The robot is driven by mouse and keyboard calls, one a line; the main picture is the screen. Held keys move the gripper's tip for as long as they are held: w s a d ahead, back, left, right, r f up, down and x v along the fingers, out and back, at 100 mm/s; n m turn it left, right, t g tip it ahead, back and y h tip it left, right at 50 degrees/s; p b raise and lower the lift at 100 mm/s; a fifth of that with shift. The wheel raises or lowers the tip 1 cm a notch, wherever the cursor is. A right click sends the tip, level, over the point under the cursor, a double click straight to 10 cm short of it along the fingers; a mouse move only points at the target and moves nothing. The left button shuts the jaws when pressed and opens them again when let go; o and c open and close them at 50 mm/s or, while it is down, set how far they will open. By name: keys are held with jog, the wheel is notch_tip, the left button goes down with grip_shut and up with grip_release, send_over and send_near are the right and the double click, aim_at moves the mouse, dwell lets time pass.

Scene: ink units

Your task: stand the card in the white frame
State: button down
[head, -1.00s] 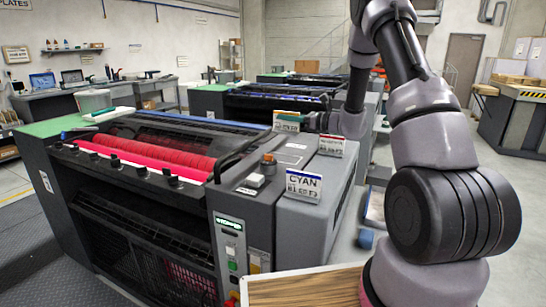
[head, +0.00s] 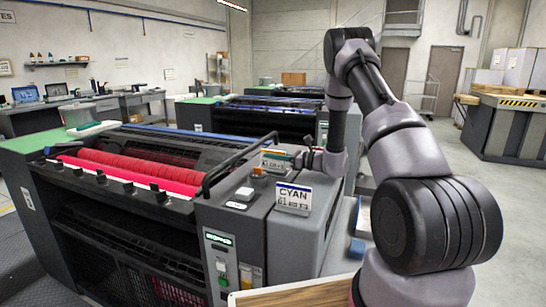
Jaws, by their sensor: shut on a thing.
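A small white card (head: 275,160) with a coloured top edge and dark print shows above the near machine's control end. My gripper (head: 297,158) reaches in from the right and is shut on this card at its right side. The print on it is too small to read. A larger sign reading CYAN (head: 294,198) stands upright on the grey machine top, nearer to me and below my gripper. I cannot make out a separate white frame; whether the held card touches anything is unclear.
An orange knob (head: 257,170) and a white block (head: 245,193) sit on the machine top left of the CYAN sign. A dark curved rail (head: 237,158) rises just left of the card. Red rollers (head: 140,169) lie further left. Similar machines stand behind.

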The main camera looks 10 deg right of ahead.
jog(key=shift+f, duration=0.1)
jog(key=c, duration=0.9)
grip_release()
jog(key=shift+c, duration=0.2)
